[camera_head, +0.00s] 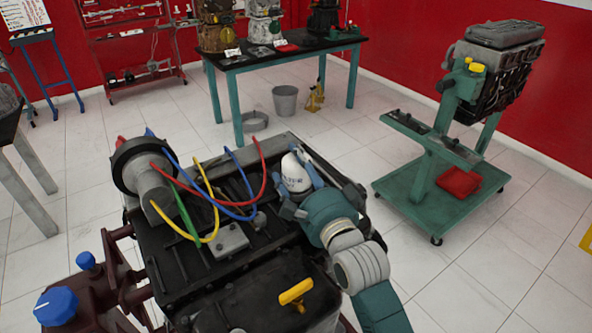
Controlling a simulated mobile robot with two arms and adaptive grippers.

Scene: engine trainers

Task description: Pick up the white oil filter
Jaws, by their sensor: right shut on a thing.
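The white oil filter (296,172) is at the right side of the engine trainer (226,270) in front of me, in the head view. My right gripper (301,190) reaches in from the lower right and its fingers are shut around the filter. The lower part of the filter is hidden by the fingers. I cannot tell whether the filter is still touching the engine. My left gripper is not in view.
Red, blue, yellow and green cables (206,200) arch over the engine close to the filter. A green engine stand (418,205) is at the right, a teal-legged table (283,55) at the back. Tiled floor is free between them.

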